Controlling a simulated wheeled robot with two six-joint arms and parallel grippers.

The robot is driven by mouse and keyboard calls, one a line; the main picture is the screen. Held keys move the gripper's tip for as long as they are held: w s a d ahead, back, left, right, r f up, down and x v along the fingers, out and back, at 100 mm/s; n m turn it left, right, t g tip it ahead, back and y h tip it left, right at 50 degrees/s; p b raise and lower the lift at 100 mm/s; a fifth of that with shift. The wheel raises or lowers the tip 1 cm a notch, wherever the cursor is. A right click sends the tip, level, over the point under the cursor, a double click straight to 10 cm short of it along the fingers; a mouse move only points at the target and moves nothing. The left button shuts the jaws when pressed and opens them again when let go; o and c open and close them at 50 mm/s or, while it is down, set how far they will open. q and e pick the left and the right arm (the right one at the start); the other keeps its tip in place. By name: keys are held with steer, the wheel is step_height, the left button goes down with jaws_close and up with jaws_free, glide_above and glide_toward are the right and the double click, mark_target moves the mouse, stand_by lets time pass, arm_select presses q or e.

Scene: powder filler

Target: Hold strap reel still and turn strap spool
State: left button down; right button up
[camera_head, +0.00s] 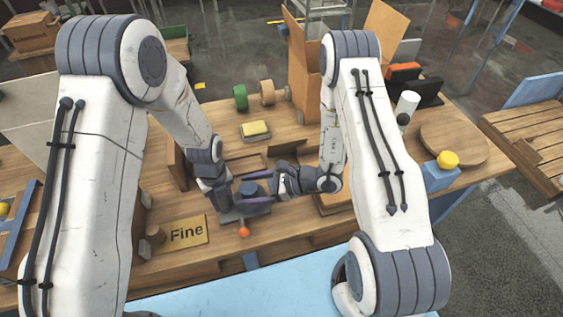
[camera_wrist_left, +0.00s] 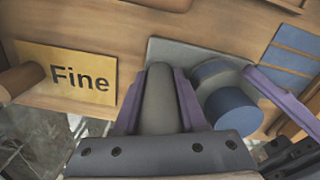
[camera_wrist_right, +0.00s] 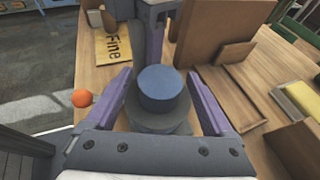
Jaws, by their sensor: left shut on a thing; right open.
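The strap reel shows as a grey base plate (camera_wrist_left: 185,50) with a rounded grey post (camera_wrist_left: 159,100). My left gripper (camera_head: 230,214) is shut on that post, one purple finger on each side in the left wrist view. The strap spool is a blue-topped round drum (camera_wrist_right: 163,89) on a wider grey disc, beside the post; it also shows in the head view (camera_head: 258,208). My right gripper (camera_wrist_right: 155,92) is open, with its fingers on either side of the drum and visible gaps to it. In the head view it comes in from the right (camera_head: 257,187).
A yellow "Fine" plate (camera_head: 186,234) lies left of the reel. An orange ball (camera_head: 244,232) is in front. A yellow block in a tray (camera_head: 256,130) and upright brown boards (camera_wrist_right: 220,32) stand close behind. A blue block with a yellow knob (camera_head: 441,174) is at right.

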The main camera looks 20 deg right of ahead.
steer(key=n+g+y, duration=0.1)
steer(key=n+g, duration=0.3)
steer(key=g, duration=0.1)
steer(key=shift+w+n, duration=0.1)
steer(key=shift+n, duration=0.2)
steer(key=n+g, duration=0.3)
steer(key=shift+g+h, duration=0.4)
steer(key=v, duration=1.2)
steer(key=shift+d+f, duration=0.1)
steer(key=shift+c, duration=1.4)
steer(key=w+a+r+n+g+h, duration=0.45)
steer(key=a+n+h, duration=0.25)
steer(key=n+h, duration=0.2)
steer(key=shift+t, duration=0.25)
steer(key=x, duration=1.2)
steer(key=shift+s+r, duration=0.15)
steer(key=shift+s, duration=0.05)
